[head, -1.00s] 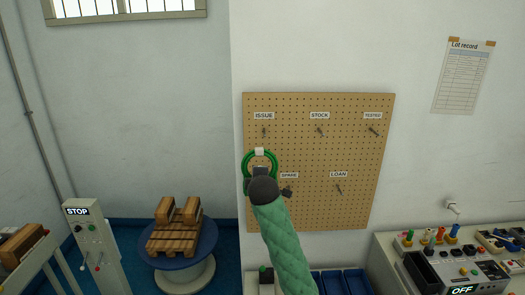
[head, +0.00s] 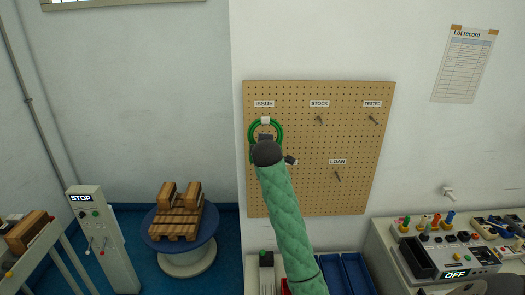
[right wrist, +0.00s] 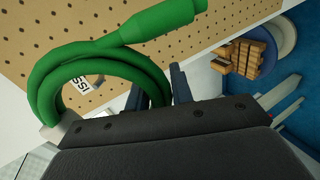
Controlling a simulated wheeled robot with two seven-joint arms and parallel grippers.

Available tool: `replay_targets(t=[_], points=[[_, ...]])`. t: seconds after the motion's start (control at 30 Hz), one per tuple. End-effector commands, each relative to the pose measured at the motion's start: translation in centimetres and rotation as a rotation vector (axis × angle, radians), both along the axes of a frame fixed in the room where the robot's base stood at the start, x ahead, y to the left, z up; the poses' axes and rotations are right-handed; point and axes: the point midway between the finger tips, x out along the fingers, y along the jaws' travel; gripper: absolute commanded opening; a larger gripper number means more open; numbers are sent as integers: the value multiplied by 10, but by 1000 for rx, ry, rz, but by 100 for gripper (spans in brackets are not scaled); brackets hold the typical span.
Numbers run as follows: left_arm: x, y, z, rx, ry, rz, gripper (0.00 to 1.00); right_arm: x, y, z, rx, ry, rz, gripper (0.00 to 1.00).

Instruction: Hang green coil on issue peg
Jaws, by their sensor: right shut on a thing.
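The green coil (head: 251,134) hangs in front of the pegboard, just below the ISSUE label (head: 264,104). My right gripper (head: 265,140) is shut on the coil's lower part. In the right wrist view the coil (right wrist: 48,75) shows close up between the two dark fingers of the gripper (right wrist: 155,92), with a thick plug end across the top. Part of the ISSUE label (right wrist: 78,86) shows through the loop. The issue peg is hidden in the head view, and I cannot tell whether it passes through the loop. My left gripper is not in view.
The pegboard (head: 345,140) also carries the STOCK peg (head: 320,120), TESTED peg (head: 374,120) and LOAN peg (head: 338,176), all bare. The SPARE label is mostly hidden by my right arm. A test bench (head: 405,262) stands at lower right.

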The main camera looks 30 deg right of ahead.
Motion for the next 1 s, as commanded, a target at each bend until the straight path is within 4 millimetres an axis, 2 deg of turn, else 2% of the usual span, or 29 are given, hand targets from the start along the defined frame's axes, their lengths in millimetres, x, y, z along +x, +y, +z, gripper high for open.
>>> replay_targets(t=[1.0], points=[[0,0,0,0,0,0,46,42,-25,-4,0,-1,1,0]])
